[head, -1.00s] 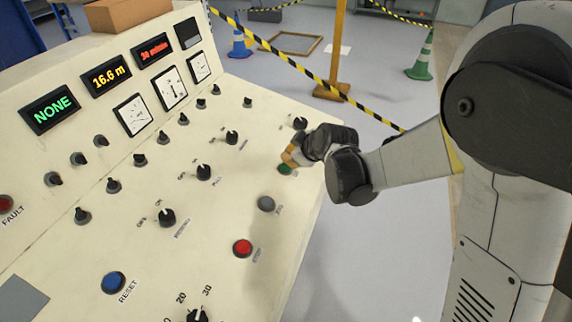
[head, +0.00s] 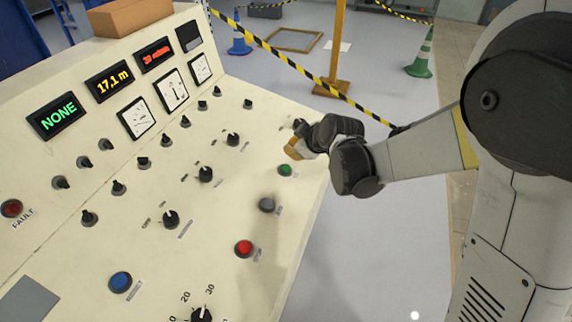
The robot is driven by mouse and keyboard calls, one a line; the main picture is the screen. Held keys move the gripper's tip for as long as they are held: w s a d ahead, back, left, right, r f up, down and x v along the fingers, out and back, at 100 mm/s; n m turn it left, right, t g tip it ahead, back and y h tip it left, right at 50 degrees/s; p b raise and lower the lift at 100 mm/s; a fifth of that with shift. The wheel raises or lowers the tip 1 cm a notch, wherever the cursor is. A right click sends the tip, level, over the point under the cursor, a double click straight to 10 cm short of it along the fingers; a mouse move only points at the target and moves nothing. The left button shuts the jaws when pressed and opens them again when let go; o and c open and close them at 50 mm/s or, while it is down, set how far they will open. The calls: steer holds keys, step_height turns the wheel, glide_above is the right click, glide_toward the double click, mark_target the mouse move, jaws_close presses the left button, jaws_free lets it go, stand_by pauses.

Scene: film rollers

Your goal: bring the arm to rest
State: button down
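My gripper (head: 296,149) is at the right edge of the sloped cream control panel (head: 225,215). Its yellowish tip shows just above and to the right of the green button (head: 285,170), which is now fully in view. The tip appears apart from the button. Whether the fingers are open or shut cannot be made out. The arm reaches in from the right. The panel carries a grey button (head: 267,205), a red button (head: 244,249) and a blue reset button (head: 120,282). The displays read "NONE" (head: 56,117) and "17.1 m" (head: 109,80).
Several black knobs, such as one at the panel's middle (head: 205,174), stand up from the panel. A brown box (head: 128,16) sits on top of the console. Yellow-black tape (head: 300,68), a yellow post (head: 334,50) and traffic cones (head: 421,55) stand behind. Floor right of the panel is clear.

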steer(key=s+d+r+m+h, duration=0.1)
steer(key=s+d+r+m, duration=0.2)
steer(key=s+d, duration=0.3)
steer(key=s+d+r+m+h, duration=0.2)
steer(key=s+d+m, duration=0.3)
steer(key=s, duration=0.8)
steer(key=s+d+r+m+g+h, duration=0.1)
steer(key=s+d+r+m, duration=0.2)
steer(key=s+d, duration=0.3)
steer(key=s+m, duration=0.1)
steer(key=s, duration=0.2)
steer(key=shift+s+d+r+h, duration=0.15)
steer(key=shift+d+r+h, duration=0.15)
steer(key=shift+d+h, duration=0.1)
